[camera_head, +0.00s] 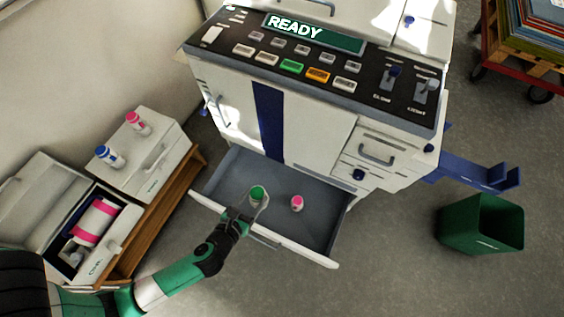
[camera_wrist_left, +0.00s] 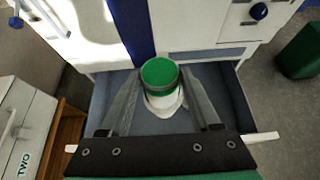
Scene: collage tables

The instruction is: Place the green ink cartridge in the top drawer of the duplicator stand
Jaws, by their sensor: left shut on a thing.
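The green ink cartridge (camera_head: 257,192), with a green cap and white body, is between the fingers of my left gripper (camera_head: 257,200), which is shut on it. In the left wrist view the cartridge (camera_wrist_left: 160,74) stands roughly upright, its green top toward the camera. The open drawer (camera_head: 235,170) of the duplicator stand is pulled out, with a grey inside. The cartridge is over or inside this drawer; I cannot tell whether it touches the floor of it. A pink-and-white cartridge (camera_head: 297,203) stands in the drawer, right of the green one. My right gripper is out of view.
The duplicator (camera_head: 300,110) with its READY panel rises behind the drawer. At left, a white box (camera_head: 160,165) carries pink (camera_head: 138,123) and blue (camera_head: 110,156) cartridges, beside an open box (camera_head: 125,225) with a pink-banded roll. A green bin (camera_head: 482,224) stands at right.

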